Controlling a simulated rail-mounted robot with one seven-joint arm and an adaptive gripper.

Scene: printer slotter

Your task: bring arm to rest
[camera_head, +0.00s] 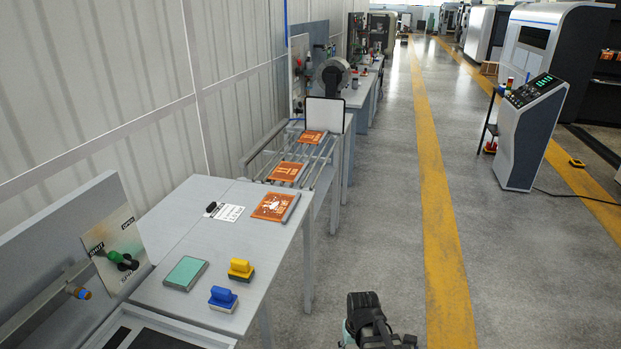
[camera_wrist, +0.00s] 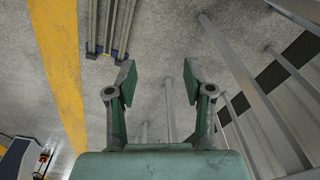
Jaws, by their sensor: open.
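My gripper (camera_wrist: 158,82) shows in the wrist view with its two green-padded fingers apart and nothing between them. Grey floor lies behind the fingers, with a yellow floor stripe at the left. In the head view, part of my arm (camera_head: 372,322) shows at the bottom centre, over the floor to the right of the grey table (camera_head: 190,213). The fingers cannot be made out in the head view.
On the table are a blue stamp (camera_head: 223,298), a yellow stamp (camera_head: 241,269), a green pad (camera_head: 185,273), a white printed card (camera_head: 230,212) and an orange printed sheet (camera_head: 272,207). A roller rack (camera_head: 318,165) stands behind. The aisle (camera_head: 400,200) is clear; a console (camera_head: 525,140) stands right.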

